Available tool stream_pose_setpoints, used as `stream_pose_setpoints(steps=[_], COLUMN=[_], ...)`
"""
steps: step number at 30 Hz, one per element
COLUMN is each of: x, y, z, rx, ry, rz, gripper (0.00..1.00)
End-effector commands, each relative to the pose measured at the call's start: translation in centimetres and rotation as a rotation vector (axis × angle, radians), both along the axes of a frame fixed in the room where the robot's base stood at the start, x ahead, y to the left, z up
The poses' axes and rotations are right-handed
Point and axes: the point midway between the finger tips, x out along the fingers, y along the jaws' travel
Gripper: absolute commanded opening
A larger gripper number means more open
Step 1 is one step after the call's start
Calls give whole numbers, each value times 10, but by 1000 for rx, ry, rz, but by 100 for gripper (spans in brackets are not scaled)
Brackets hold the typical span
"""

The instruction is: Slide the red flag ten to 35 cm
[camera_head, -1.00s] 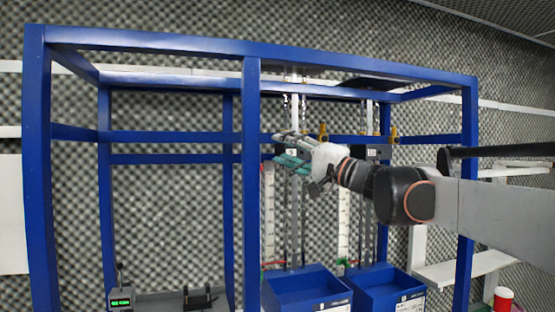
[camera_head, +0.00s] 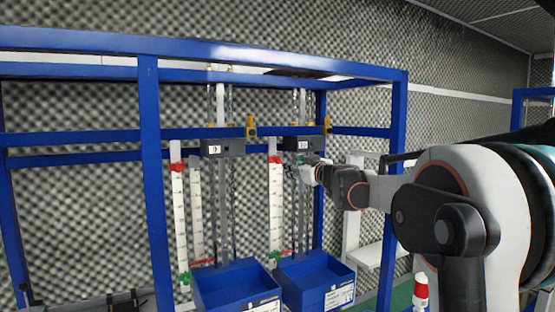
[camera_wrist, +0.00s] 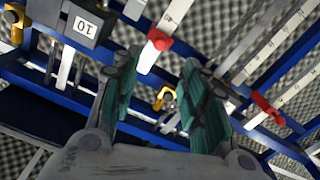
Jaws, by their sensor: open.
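The dark box labelled 10 (camera_head: 304,144) hangs on the right-hand column. Left of it, a red flag (camera_head: 275,160) sits near the top of a white scale (camera_head: 276,205). In the wrist view, box 10 (camera_wrist: 85,25) appears upside down, with a red flag (camera_wrist: 160,40) beside it on a white strip. My gripper (camera_head: 292,169) is by this scale, just below box 10. In the wrist view my gripper (camera_wrist: 158,75) has its green-padded fingers spread, empty, with the flag beyond the fingertips. The scale's numbers are too small to read.
Another red flag (camera_head: 176,167) is on the left scale, beside a second dark box (camera_head: 222,148). A green marker (camera_head: 273,255) is low on the right scale. Blue bins (camera_head: 315,268) stand below. Blue frame posts (camera_head: 152,180) flank the columns.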

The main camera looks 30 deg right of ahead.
Motion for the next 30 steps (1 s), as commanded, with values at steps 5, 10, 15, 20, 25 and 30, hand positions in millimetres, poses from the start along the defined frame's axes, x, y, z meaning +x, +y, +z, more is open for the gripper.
stream_pose_setpoints(steps=[5, 10, 15, 20, 25, 30], x=[33, 62, 89, 107, 117, 119], y=[2, 3, 4, 5, 5, 5], z=[2, 2, 2, 2, 1, 1], rx=[2, 3, 3, 4, 4, 4], ry=[0, 0, 0, -1, 0, -1], rz=[2, 2, 2, 1, 2, 1], gripper=[41, 41, 41, 41, 41, 41])
